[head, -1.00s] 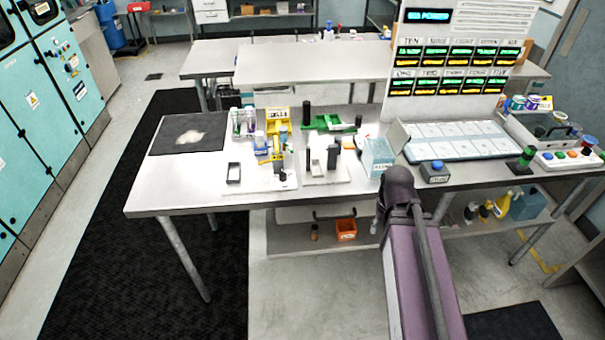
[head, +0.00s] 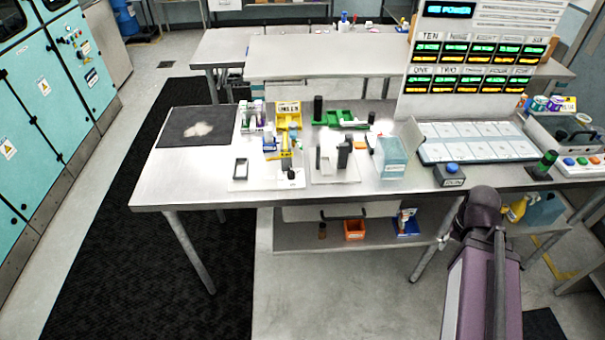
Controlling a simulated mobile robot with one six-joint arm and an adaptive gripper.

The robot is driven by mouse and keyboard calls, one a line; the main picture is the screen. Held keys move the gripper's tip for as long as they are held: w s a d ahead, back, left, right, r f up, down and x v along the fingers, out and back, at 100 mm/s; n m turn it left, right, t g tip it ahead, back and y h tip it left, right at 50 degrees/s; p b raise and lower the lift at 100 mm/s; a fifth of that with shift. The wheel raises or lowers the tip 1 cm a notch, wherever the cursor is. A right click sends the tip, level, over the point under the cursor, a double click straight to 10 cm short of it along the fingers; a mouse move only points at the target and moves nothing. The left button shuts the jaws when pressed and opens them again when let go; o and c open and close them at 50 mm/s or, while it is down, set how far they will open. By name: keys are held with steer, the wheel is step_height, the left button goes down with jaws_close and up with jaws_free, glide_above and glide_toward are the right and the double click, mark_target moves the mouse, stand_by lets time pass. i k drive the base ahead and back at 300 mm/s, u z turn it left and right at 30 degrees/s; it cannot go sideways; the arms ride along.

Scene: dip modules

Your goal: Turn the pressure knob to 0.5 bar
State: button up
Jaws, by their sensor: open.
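The worktable (head: 190,182) holds the small devices. A small black knob-like part (head: 291,176) sits on a white base near the table's front edge, in front of a yellow stand (head: 286,155). I cannot tell for sure that it is the pressure knob, and no bar scale is readable. Beside it on the right is a white plate carrying upright black and white parts (head: 344,155). My purple arm link with its dark joint stands at the lower right, in front of the table. My gripper is not visible in the head view.
A clear blue box (head: 392,158), a blue-button box (head: 450,175) and a white gridded tray (head: 470,143) stand to the right. A display board (head: 470,60) rises behind. A black mat (head: 196,127) lies at the left. The table's front left is bare.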

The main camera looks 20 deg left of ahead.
mark_target(290, 174)
steer(key=z, duration=0.1)
steer(key=k, duration=1.65)
steer(key=u, duration=0.4)
steer(key=i, duration=1)
steer(key=u, duration=0.05)
